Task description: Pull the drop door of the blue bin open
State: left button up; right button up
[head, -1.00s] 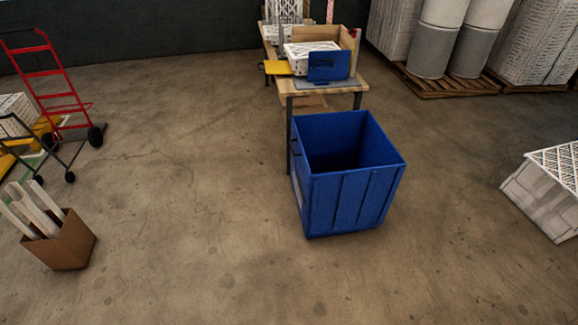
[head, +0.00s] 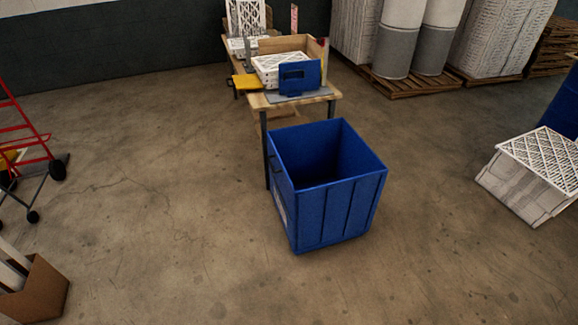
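A large open-topped blue bin (head: 340,215) stands upright on the concrete floor near the middle of the head view. Its inside looks empty as far as I can see. A ribbed side faces me. Its left side shows a dark handle-like part and a pale label low down, seen at a steep angle. I cannot tell which side is the drop door. Neither of my grippers is in view.
A wooden table (head: 318,97) with a blue panel (head: 300,77) and white filters stands behind the bin. A brown carton (head: 38,292) and a red hand truck (head: 22,135) are at left. A filter-topped stack (head: 520,185) is at right. The floor in front is clear.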

aim_at(287, 189)
jog(key=i+j+z, duration=0.15)
jog(key=i+z, duration=0.25)
jog(key=i+j+z, duration=0.2)
jog(key=z, duration=0.15)
